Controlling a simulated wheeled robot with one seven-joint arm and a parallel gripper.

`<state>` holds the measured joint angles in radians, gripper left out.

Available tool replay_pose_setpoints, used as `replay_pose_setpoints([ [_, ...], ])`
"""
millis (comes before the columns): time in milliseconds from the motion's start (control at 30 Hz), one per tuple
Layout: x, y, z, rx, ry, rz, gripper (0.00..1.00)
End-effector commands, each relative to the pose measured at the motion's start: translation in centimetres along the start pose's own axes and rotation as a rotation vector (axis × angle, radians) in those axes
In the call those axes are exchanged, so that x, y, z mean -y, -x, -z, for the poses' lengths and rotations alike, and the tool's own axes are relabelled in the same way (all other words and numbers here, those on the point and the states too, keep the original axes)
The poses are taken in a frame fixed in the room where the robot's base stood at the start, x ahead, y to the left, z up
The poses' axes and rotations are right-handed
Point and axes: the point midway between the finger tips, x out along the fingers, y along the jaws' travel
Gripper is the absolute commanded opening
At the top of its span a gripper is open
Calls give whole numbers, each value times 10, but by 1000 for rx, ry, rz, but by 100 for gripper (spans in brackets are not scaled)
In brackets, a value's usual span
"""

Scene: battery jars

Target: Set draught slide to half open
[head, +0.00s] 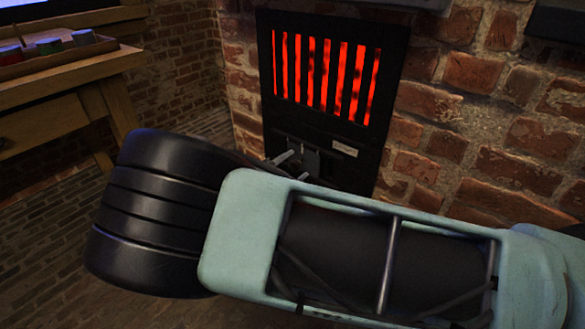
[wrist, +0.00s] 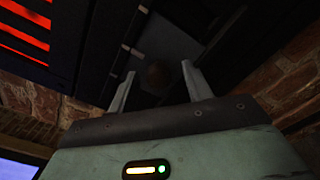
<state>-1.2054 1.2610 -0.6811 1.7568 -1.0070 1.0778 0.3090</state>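The black stove front (head: 392,75) stands in a brick wall, with a glowing red grille in its upper part. Below the grille is what looks like the draught slide, a small dark grey plate (head: 311,160); in the wrist view the plate (wrist: 165,40) carries a round brownish knob (wrist: 155,74). My gripper (head: 293,166) is at this plate in the head view. In the wrist view my gripper's (wrist: 158,71) two fingers are apart, with the knob between their tips. I cannot tell whether either finger touches it. My arm hides the lower stove front.
A small pale label (head: 344,148) sits right of the plate. At the left is a wooden bench (head: 60,75) with a tray of several coloured jars (head: 48,46). The brick floor (head: 50,215) between bench and stove looks clear.

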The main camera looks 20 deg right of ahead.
Motion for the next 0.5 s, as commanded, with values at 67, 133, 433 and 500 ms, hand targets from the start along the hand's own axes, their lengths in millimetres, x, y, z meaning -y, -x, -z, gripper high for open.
replay_pose_setpoints([
  [67, 0, 0, 0, 1, 0, 0, 50],
  [133, 0, 2, 0, 0, 0, 0, 50],
  [433, -3, 49, -2, -4, -1, -2, 50],
  [500, -3, 66, -2, -4, 0, -3, 50],
])
